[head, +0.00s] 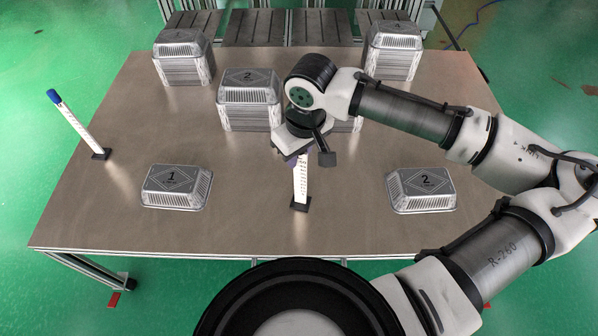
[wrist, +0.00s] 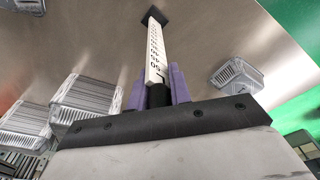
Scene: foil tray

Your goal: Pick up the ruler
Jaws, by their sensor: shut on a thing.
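A white ruler (head: 300,184) with dark markings and a black square foot stands upright near the middle of the table. My gripper (head: 297,158) is above it, pointing down, with its purple fingers around the ruler's upper part. In the wrist view, the ruler (wrist: 156,50) runs between the two purple fingers (wrist: 158,84), which are shut on it. Its top end is hidden by my gripper in the head view. I cannot tell whether its foot touches the table.
A similar upright ruler with a blue top (head: 78,126) stands at the table's left edge. Foil trays marked 1 (head: 176,187) and 2 (head: 422,189) lie to either side. Foil tray stacks (head: 250,100) stand behind my gripper, one partly hidden. The front table (head: 240,232) is clear.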

